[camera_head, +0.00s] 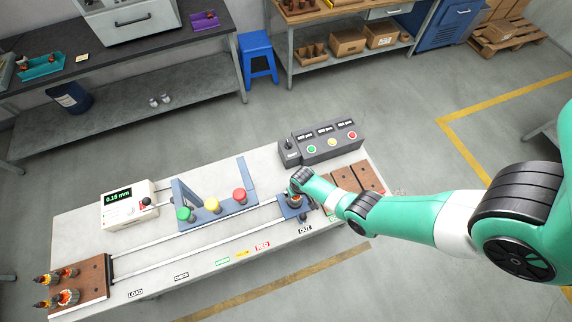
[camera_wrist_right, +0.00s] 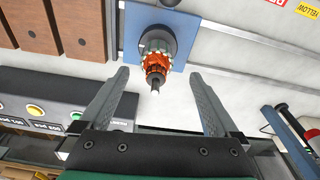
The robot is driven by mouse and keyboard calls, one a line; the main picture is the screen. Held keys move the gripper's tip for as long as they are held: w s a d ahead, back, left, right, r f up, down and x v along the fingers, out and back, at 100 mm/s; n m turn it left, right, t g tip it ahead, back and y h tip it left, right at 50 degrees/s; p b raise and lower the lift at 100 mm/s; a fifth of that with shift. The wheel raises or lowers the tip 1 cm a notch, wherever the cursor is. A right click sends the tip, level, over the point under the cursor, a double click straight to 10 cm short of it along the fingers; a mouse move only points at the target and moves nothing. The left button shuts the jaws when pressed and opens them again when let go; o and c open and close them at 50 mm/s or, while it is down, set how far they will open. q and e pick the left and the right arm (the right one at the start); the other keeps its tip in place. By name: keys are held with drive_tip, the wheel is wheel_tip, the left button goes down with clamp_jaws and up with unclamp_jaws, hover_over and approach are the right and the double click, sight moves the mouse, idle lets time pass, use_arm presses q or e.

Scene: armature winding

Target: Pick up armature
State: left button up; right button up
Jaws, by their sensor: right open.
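The armature (camera_wrist_right: 156,62), with orange-red windings, a dark round end and a thin shaft, sits on a blue plate (camera_wrist_right: 183,24) in the right wrist view. My right gripper (camera_wrist_right: 158,76) is open, one finger on either side of the armature's near end, with visible gaps between. In the head view my right gripper (camera_head: 296,186) is over the blue carriage at the OUT end of the rails and largely hides the armature there. My left gripper is not in view.
Brown wooden trays with holes (camera_head: 366,176) lie right of the carriage, partly behind my arm. A grey button console (camera_head: 322,146) stands behind. The bench front has clear space.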

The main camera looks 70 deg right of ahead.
drive_tip(key=shift+d+f, duration=0.1)
drive_tip(key=shift+f, duration=0.2)
drive_tip(key=f+b, duration=0.5)
drive_tip(key=shift+w+d+f, duration=0.15)
drive_tip(key=shift+w+d, duration=0.05)
drive_tip(key=shift+d, duration=0.2)
clamp_jaws()
